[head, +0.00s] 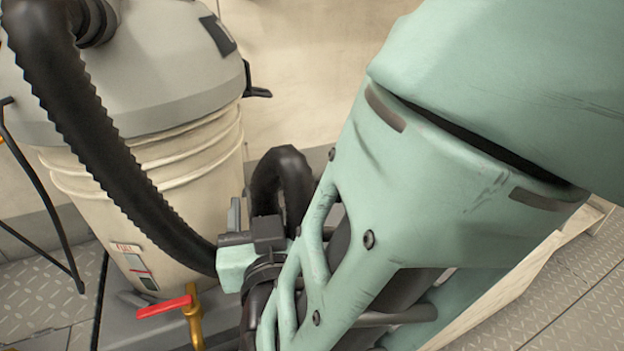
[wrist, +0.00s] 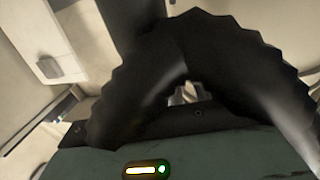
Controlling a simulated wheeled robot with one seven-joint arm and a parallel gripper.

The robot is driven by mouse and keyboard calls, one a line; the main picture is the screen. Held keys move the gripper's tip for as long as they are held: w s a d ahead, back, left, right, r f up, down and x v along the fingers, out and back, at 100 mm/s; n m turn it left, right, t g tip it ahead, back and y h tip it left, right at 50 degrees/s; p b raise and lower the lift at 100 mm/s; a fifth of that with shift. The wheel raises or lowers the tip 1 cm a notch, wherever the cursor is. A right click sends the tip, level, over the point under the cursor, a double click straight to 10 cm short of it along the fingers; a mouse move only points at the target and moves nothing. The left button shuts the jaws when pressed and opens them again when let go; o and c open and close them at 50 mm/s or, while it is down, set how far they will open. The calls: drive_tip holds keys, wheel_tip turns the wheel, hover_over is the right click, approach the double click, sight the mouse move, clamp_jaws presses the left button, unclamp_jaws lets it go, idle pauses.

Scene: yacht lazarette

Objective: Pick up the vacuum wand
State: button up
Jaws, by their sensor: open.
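A black curved tube (head: 284,170), which looks like part of the vacuum wand, rises just behind my gripper in the head view. A thick ribbed black hose (head: 88,125) runs down from the vacuum to my gripper. In the wrist view the ribbed hose (wrist: 235,65) arches close across the picture, and a dark straight bar (wrist: 122,22) shows behind it. My gripper (head: 250,250) is open, right at the hose and tube. My arm and the hose hide most of its fingers, and I cannot tell whether they touch anything. The rest of the wand is hidden.
The cream vacuum drum (head: 160,165) stands at the left. A red-handled valve (head: 165,307) on a brass pipe is low in front of it. Tread-plate floor (head: 580,285) shows at right, partly clear.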

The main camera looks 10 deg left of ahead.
drive_tip(key=c, duration=1.1)
drive_tip(key=shift+o, duration=0.2)
drive_tip(key=shift+r, duration=0.1)
wheel_tip(320, 180, up, 28)
drive_tip(key=p, duration=1.4)
